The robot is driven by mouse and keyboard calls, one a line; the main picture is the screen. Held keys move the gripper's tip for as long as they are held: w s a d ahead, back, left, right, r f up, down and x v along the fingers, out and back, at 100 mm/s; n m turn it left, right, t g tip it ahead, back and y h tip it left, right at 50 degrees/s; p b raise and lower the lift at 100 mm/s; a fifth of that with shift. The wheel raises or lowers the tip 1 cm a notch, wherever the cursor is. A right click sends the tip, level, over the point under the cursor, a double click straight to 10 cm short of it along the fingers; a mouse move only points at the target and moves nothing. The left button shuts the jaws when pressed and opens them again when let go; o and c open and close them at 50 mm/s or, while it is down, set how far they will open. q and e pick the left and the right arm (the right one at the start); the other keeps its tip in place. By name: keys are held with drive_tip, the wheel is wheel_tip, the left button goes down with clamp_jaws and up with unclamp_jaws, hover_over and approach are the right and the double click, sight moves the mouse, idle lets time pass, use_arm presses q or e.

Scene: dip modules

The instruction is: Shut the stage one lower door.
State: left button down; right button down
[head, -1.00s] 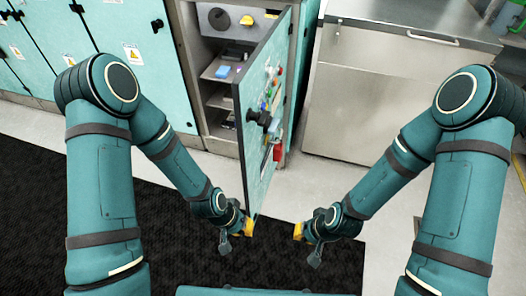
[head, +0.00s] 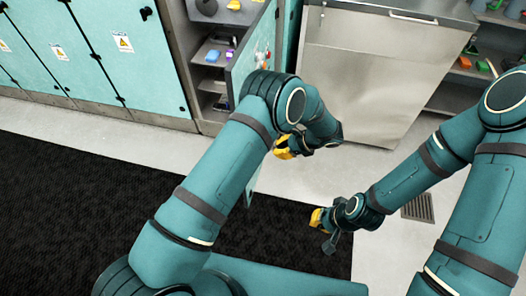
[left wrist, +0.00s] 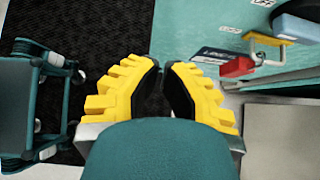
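The open teal door (head: 249,47) stands swung out from a cabinet with shelves. My left arm covers much of it in the head view. Its outer face, with a red block and a yellow-and-metal handle, shows in the left wrist view (left wrist: 208,20). My left gripper (head: 284,148) is on the outer-face side of the door, apart from its fittings. In the left wrist view its yellow fingers (left wrist: 162,68) nearly meet at the tips, with nothing between them. My right gripper (head: 318,218) is low over the floor, right of the door; its opening is too small to judge.
The open cabinet (head: 208,75) holds small items on its shelves. Shut teal cabinets (head: 115,45) line the left. A metal bench (head: 360,70) stands right of the door. A black mat (head: 90,180) covers the floor at left; bare floor lies before the bench.

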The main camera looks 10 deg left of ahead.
use_arm(q)
drive_tip(key=a+r+b+x, duration=0.1)
drive_tip(key=a+r+x, duration=0.1)
drive_tip(key=x, duration=1)
drive_tip(key=shift+a+f, duration=0.2)
drive_tip(key=shift+w+a, duration=0.1)
